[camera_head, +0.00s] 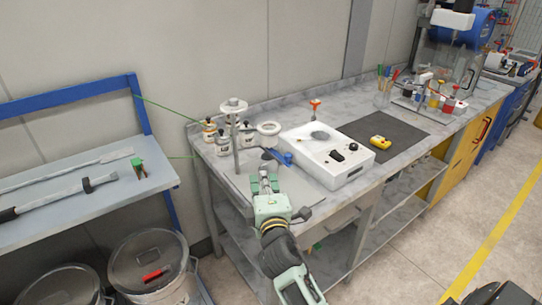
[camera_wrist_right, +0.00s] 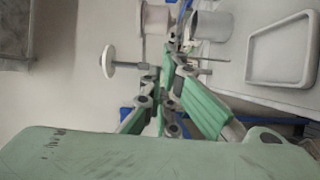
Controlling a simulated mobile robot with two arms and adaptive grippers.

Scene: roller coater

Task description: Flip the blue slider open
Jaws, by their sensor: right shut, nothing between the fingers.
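A blue slider (camera_head: 284,157) shows in the head view at the back of the workbench, beside a white box-shaped device. My right gripper (camera_head: 263,177) is just in front of it and a little to its left, over the bench; I see a gap between them in the picture, but cannot judge the depth. The right gripper is shut and empty. In the right wrist view its green and grey fingers (camera_wrist_right: 172,62) point toward a metal stand and a grey cup, and hide part of what lies behind. My left gripper is not in view.
The white device (camera_head: 325,155) with black knobs stands right of my gripper. Several small bottles (camera_head: 209,130) and an upright metal stand (camera_head: 234,130) are at the back left. A dark mat (camera_head: 385,133) holds a yellow device (camera_head: 380,142). A blue-framed shelf (camera_head: 75,190) is at left.

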